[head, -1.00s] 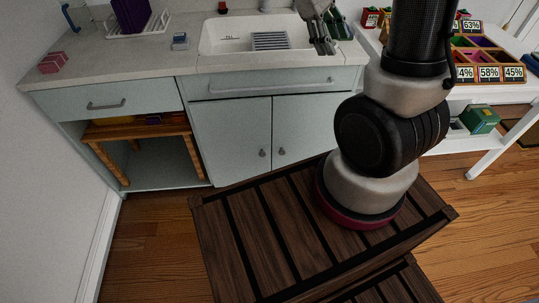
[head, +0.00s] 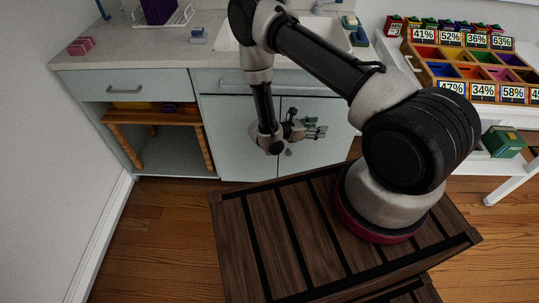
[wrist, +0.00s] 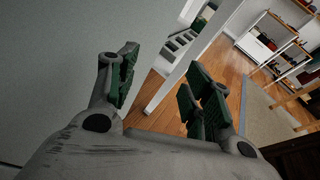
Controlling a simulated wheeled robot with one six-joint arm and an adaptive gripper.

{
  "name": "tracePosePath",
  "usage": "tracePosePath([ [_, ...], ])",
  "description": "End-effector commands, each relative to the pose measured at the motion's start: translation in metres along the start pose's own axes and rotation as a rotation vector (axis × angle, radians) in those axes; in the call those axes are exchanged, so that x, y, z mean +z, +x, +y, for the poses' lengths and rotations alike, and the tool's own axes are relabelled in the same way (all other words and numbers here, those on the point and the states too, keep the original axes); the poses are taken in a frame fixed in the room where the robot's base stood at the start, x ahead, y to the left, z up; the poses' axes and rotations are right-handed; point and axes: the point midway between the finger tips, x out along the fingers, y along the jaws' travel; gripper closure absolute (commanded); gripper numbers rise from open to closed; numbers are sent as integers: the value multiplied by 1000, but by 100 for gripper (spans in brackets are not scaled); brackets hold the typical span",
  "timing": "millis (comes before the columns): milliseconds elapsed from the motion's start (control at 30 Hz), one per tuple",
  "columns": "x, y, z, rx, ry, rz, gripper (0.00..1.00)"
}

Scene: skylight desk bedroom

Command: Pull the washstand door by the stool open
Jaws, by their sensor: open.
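The washstand has two pale grey-green doors under the sink, both looking shut. The left door (head: 225,145) is beside the open bay with the wooden stool (head: 150,118). The right door (head: 325,155) has a small round knob (head: 289,152) near the seam. The left door's knob is hidden behind my wrist. My gripper (head: 318,131) is open and empty, in front of the right door, fingers pointing right. In the wrist view my open gripper (wrist: 165,90) has green pads on both fingers, and a pale flat surface fills the left side.
The drawer front (head: 235,83) with a long handle sits above the doors. A white table (head: 500,168) with a divided tray (head: 408,68) stands at right. A slatted dark wooden platform (head: 265,215) is mine. Wood floor (head: 150,225) is clear at left.

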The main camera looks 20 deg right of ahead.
Motion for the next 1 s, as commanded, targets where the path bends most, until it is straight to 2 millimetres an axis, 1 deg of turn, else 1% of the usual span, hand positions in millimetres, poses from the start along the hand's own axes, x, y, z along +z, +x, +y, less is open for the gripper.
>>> tracePosePath([
  [33, -30, 0, 12, 94, -57, -19, 50],
  [67, -47, -1, 21, 158, -86, -28, 50],
  [100, -69, -6, 33, 248, -123, -37, 50],
  [133, -87, -10, 41, 318, -147, -42, 50],
  [167, -104, -16, 49, 391, -169, -44, 50],
  [200, -125, -26, 60, 488, -192, -46, 50],
  [267, -155, -45, 74, 635, -213, -40, 50],
  [300, -172, -59, 82, 726, -220, -34, 50],
  [400, -203, -90, 91, 904, -227, -12, 50],
  [500, -221, -110, 93, 1008, -229, 6, 50],
  [600, -228, -115, 96, 1046, -227, 14, 50],
  [667, -229, -113, 102, 1050, -225, 16, 50],
  [1000, -235, -85, 148, 1047, -225, 15, 50],
])
